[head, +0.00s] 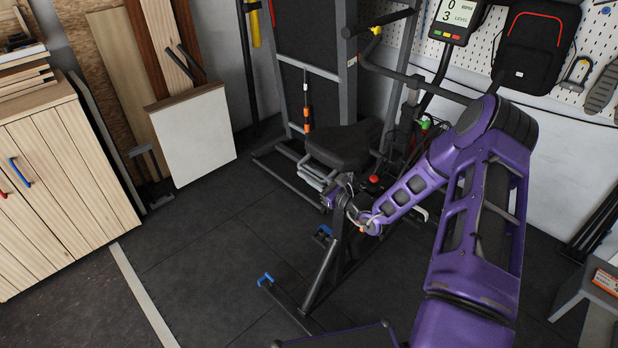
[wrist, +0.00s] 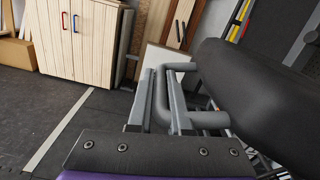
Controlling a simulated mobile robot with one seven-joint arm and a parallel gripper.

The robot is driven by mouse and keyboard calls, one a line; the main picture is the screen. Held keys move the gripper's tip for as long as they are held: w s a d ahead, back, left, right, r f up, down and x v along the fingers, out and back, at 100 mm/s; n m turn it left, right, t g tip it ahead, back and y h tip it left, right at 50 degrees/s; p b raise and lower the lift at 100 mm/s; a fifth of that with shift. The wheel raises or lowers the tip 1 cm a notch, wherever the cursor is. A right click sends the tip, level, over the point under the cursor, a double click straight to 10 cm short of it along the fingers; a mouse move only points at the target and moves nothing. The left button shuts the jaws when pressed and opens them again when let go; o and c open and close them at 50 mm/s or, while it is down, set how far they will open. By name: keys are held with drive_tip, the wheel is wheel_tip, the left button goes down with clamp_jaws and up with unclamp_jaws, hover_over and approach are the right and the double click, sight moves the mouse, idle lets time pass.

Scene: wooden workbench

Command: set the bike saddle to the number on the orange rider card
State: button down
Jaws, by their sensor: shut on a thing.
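The black bike saddle (head: 343,147) sits on the exercise bike (head: 320,278) in the middle of the head view. In the wrist view the saddle (wrist: 255,88) fills the right side. My gripper (head: 313,178) is under the saddle's near left side, partly hidden by my own arm. In the wrist view my gripper (wrist: 160,85) has its two fingers on either side of a grey bent bar (wrist: 161,112) beside the saddle and is shut on it. An orange-red card or box (head: 606,284) lies at the right edge; I cannot read a number on it.
A red knob (head: 374,181) shows on the bike near my arm. The bike's display (head: 455,14) is at the top. A wooden cabinet (head: 62,180) stands left, and a white board (head: 192,137) leans at the back. The dark floor (head: 205,270) between is mostly clear.

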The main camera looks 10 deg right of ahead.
drive_tip(key=shift+w+r, duration=0.1)
drive_tip(key=shift+r, duration=0.25)
drive_tip(key=c, duration=0.9)
unclamp_jaws()
drive_tip(key=shift+o, duration=0.3)
drive_tip(key=shift+f, duration=0.1)
drive_tip(key=v, duration=1.7)
drive_tip(key=shift+s, duration=0.3)
drive_tip(key=shift+d, duration=0.15)
